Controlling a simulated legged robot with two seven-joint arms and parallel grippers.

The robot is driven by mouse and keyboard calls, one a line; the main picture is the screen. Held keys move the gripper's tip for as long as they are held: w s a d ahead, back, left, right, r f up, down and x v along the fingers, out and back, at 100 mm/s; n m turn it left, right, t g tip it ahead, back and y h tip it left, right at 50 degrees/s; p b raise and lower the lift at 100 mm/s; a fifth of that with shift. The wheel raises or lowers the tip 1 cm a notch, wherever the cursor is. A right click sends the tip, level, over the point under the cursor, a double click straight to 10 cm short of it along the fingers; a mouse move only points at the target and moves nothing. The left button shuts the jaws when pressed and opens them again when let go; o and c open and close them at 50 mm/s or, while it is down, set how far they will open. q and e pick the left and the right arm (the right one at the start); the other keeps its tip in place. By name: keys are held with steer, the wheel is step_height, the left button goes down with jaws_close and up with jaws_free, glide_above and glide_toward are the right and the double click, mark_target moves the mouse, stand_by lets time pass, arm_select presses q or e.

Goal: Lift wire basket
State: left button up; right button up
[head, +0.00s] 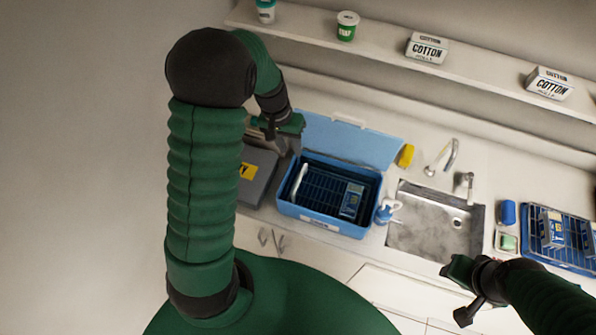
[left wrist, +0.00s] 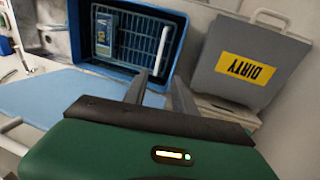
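The wire basket (head: 322,187) sits inside an open blue tub (head: 318,222). It has a white bar handle (head: 300,183) at its left side and holds a blue-and-white box (head: 351,200). In the left wrist view the basket (left wrist: 137,46) and its white handle (left wrist: 162,50) lie just beyond my fingers. My left gripper (head: 296,140) is above the tub's back left corner. Its two fingers (left wrist: 159,88) are spread apart with nothing between them, clear of the handle. My right gripper (head: 455,288) is in front of the sink; its finger gap is unclear.
The tub's blue lid (head: 350,137) stands open at the back. A grey bin labelled DIRTY (left wrist: 247,68) is beside the tub. A blue-and-white bottle (head: 386,212), a sink (head: 432,222) and a blue rack (head: 560,255) are to the right. Cotton boxes (head: 427,48) stand on the shelf above.

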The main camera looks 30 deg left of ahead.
arm_select(q)
step_height(320, 180, up, 6)
steer(key=a+p, duration=0.1)
steer(key=p, duration=0.3)
steer(key=shift+s+a, duration=0.15)
steer(key=shift+s, duration=0.05)
steer(key=shift+r, duration=0.1)
steer(key=a+r+b, duration=0.3)
steer(key=r, duration=1.3)
steer(key=shift+s+r+b, duration=0.2)
steer(key=shift+s+b, duration=0.15)
steer(key=shift+s, duration=0.1)
steer(key=shift+s, duration=0.1)
